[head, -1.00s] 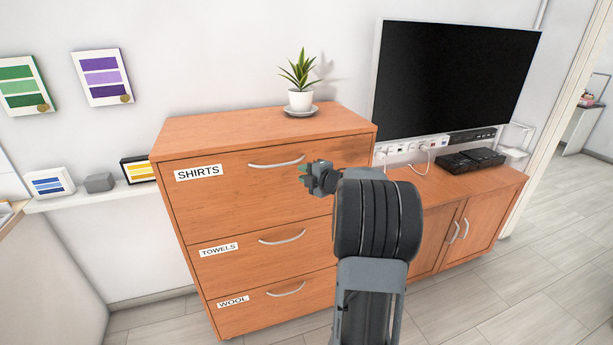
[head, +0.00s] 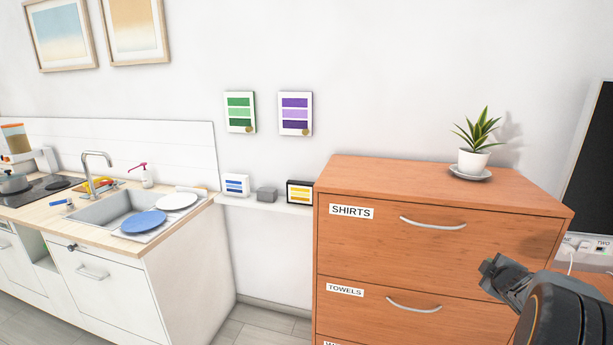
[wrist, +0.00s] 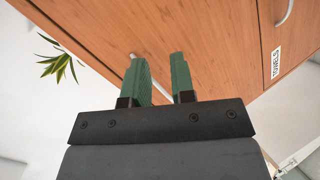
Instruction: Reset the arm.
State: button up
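My gripper (wrist: 160,75) shows in the wrist view with two green fingers standing apart and nothing between them. In the head view my arm is at the lower right, and the gripper end (head: 492,275) is in front of the wooden drawer cabinet (head: 350,255). The cabinet's SHIRTS drawer (head: 385,240) and TOWELS drawer (head: 375,315) look closed. The wrist view is turned over and shows the cabinet front (wrist: 215,40) beyond the fingers. I cannot tell the exact gap between the fingers and the cabinet.
A potted plant (head: 474,160) stands on the cabinet top. A narrow shelf (head: 265,204) with small boxes is left of the cabinet. A kitchen counter with a sink (head: 105,208), a blue plate (head: 143,222) and a white plate (head: 176,201) is farther left. Some floor (head: 265,325) is clear between them.

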jog(key=s+a+f+m+g, duration=0.4)
jog(key=s+a+m+g, duration=0.4)
jog(key=s+a+m, duration=0.45)
jog(key=s+a+r+n+y, duration=0.1)
jog(key=s+a, duration=0.3)
jog(key=a, duration=0.6)
jog(key=s+a+r+n+y, duration=0.2)
jog(key=s+a+y, duration=0.1)
jog(key=a, duration=0.8)
jog(key=shift+s+y, duration=0.4)
jog(key=shift+s, duration=0.5)
jog(key=shift+r, duration=0.1)
